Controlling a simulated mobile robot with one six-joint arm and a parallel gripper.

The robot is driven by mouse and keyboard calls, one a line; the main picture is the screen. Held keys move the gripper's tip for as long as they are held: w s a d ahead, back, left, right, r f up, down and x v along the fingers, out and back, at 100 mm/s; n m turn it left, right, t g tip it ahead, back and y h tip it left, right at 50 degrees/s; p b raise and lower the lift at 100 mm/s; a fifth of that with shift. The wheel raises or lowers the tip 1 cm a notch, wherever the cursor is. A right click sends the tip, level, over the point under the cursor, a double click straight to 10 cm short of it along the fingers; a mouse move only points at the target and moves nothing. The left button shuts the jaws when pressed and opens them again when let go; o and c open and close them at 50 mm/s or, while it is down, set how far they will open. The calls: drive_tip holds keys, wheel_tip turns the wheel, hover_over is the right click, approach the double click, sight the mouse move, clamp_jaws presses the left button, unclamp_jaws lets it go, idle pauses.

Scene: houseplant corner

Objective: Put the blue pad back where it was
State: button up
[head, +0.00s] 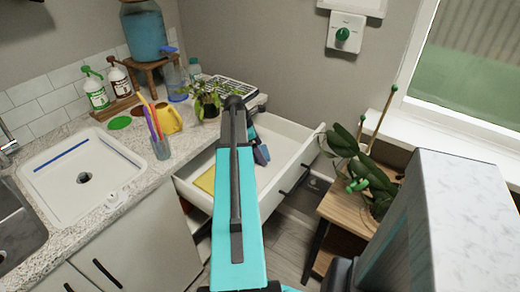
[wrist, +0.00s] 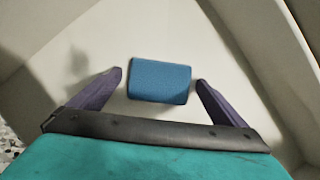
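The blue pad (wrist: 160,81) shows in the wrist view as a small rounded block over the pale floor of a drawer. My gripper (wrist: 159,77) is open, with one dark purple finger on each side of the pad. A narrow gap shows between the pad and each fingertip. In the head view my teal arm reaches into the open white drawer (head: 290,143) and covers its middle. A dark bluish piece shows beside the arm there; I cannot tell whether it is a finger or the pad. A yellow pad (head: 206,180) lies in the drawer's left part.
The counter left of the drawer holds a cup of colored sticks (head: 160,147), a yellow watering can (head: 168,119), a potted plant (head: 207,102) and a white sink (head: 80,175). A wooden stand (head: 345,212) with a plant is at the right. The drawer walls surround my gripper.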

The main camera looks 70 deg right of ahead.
drive_tip(key=shift+r, duration=0.2)
drive_tip(key=b+v, duration=0.1)
drive_tip(key=v, duration=1.1)
idle(0.9)
